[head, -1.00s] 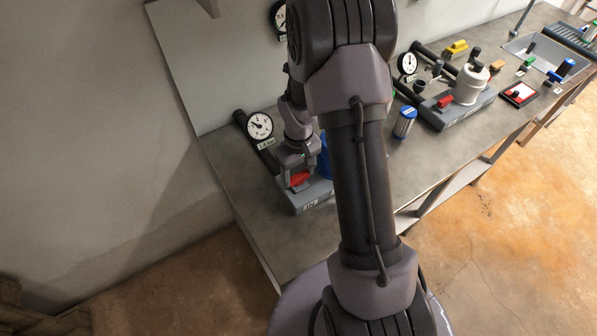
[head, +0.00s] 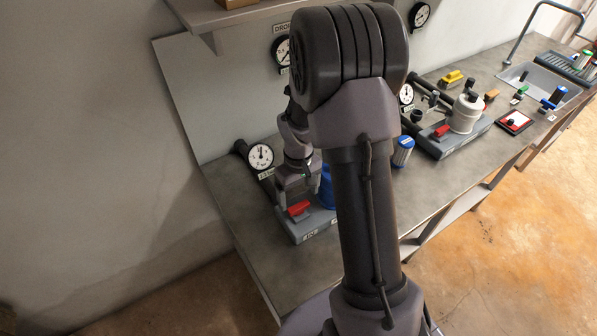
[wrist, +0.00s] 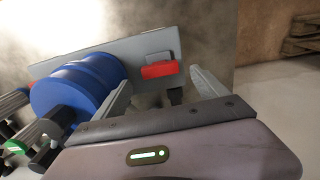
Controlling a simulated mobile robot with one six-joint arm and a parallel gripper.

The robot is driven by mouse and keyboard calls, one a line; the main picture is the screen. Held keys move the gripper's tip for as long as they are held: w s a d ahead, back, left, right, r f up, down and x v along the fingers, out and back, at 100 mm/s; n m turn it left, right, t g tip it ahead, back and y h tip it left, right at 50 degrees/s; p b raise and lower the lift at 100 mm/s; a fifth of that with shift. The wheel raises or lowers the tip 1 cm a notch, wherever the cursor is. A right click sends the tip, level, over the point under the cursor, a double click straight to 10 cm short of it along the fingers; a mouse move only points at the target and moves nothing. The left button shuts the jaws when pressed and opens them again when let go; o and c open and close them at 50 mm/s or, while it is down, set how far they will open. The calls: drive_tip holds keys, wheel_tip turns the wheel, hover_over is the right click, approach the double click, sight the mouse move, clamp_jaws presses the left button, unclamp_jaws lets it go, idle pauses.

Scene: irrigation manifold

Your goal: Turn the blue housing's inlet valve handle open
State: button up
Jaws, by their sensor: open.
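The blue housing (head: 327,188) stands on a grey base, partly hidden behind my arm in the head view. It shows large at the left of the wrist view (wrist: 85,85). Its red valve handle (head: 299,208) sits at the base's left end and also shows in the wrist view (wrist: 160,70). There the bar lies crosswise, beyond the gap between the fingertips. My gripper (head: 298,190) is just above the handle. It is open, with one finger on each side in the wrist view (wrist: 162,92), and nothing appears held.
A round gauge (head: 260,156) stands left of the housing, its needle roughly upward. A white housing (head: 466,112) with another red handle (head: 441,130) stands to the right. A blue-capped cylinder (head: 403,150) stands between. The bench (head: 228,195) is bare at the left.

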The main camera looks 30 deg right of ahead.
sight(298, 206)
wheel_tip(298, 206, up, 13)
drive_tip(key=p, duration=0.3)
